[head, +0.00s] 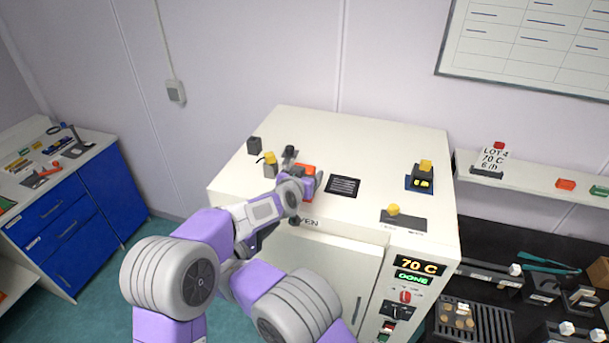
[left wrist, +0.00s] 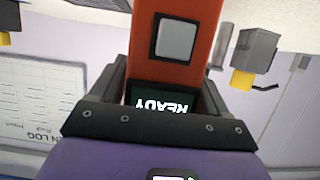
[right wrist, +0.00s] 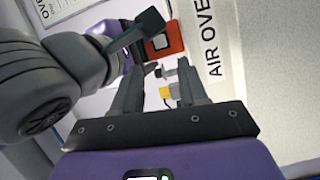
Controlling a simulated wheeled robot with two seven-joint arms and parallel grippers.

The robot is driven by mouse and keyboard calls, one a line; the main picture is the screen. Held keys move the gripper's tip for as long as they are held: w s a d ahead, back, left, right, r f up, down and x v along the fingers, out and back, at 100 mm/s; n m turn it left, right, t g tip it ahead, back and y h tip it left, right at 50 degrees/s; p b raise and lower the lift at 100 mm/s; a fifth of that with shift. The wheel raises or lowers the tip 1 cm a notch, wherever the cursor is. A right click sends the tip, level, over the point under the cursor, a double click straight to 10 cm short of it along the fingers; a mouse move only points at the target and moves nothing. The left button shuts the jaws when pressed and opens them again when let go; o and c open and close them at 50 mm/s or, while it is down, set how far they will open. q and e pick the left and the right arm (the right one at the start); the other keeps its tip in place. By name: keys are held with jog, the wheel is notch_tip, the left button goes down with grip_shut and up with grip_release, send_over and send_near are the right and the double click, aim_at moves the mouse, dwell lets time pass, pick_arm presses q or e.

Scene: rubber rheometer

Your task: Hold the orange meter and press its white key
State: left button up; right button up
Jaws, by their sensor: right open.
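The orange meter (head: 306,169) is at the front left of the oven top in the head view, partly hidden by my left gripper (head: 300,184). In the left wrist view the meter (left wrist: 176,75) sits between both fingers, which are shut on its sides. Its pale key (left wrist: 174,39) faces that camera, and its screen (left wrist: 165,100) reads READY upside down. In the right wrist view the meter (right wrist: 171,42) and its key (right wrist: 160,42) lie beyond the fingertips of my right gripper (right wrist: 160,82), which is open, empty and apart from the meter. In the head view my right gripper is hidden.
On the white oven top (head: 330,135) stand a yellow-and-grey block (head: 270,164), a dark block (head: 254,146), a black vent plate (head: 343,186) and a dark yellow-topped device (head: 421,178). The oven panel (head: 415,267) reads 70 C and DONE. A dark bench (head: 500,245) with tools stands right.

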pick_arm(q)
jog(key=c, duration=0.7)
jog(key=shift+c, duration=0.3)
pick_arm(e)
grip_shut()
dwell(0.9)
